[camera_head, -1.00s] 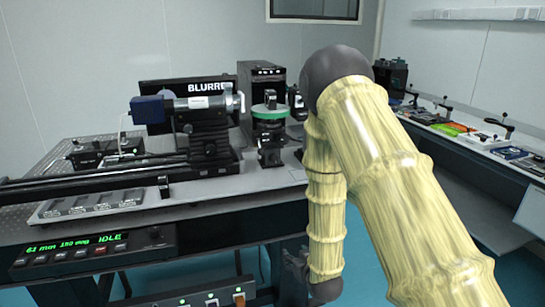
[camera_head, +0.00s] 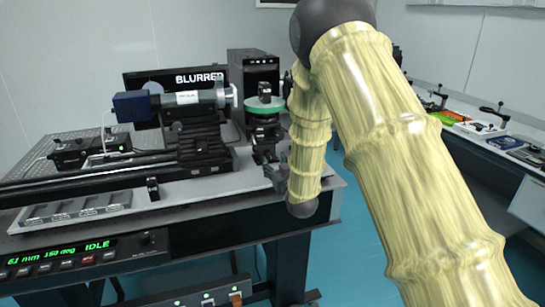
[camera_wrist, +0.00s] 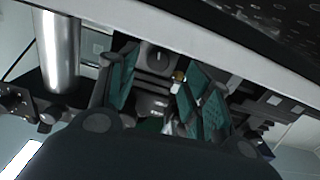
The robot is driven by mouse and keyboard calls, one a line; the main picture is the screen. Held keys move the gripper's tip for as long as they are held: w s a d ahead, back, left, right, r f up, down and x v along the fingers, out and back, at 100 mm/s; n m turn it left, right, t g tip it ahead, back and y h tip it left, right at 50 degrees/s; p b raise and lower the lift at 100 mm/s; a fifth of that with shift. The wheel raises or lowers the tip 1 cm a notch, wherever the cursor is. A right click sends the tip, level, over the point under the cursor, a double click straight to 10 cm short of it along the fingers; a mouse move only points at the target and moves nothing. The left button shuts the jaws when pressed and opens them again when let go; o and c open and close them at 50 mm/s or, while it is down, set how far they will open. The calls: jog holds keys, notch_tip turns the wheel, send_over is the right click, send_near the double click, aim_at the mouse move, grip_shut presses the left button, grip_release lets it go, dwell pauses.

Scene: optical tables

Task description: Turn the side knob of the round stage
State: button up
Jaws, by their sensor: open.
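My gripper (camera_head: 268,163) is small and dark there, just below and in front of the stage. In the wrist view my gripper (camera_wrist: 160,78) is open, with teal pads on both fingers. A dark block with a round, marked face (camera_wrist: 160,57) shows between and beyond the fingers; I cannot tell if this is the side knob. No contact is clear, and the gap between the fingers looks empty. The knob is not distinct in the head view.
A lens barrel (camera_head: 188,98) on a mount stands left of the stage. A dark computer case (camera_head: 252,68) is behind it. The table edge (camera_head: 225,203) runs close under my forearm. A side bench (camera_head: 500,150) lies right.

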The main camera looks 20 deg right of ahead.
aim_at(270, 156)
jog(key=shift+w+p, duration=0.3)
jog(key=shift+w, duration=1.9)
jog(key=c, duration=1)
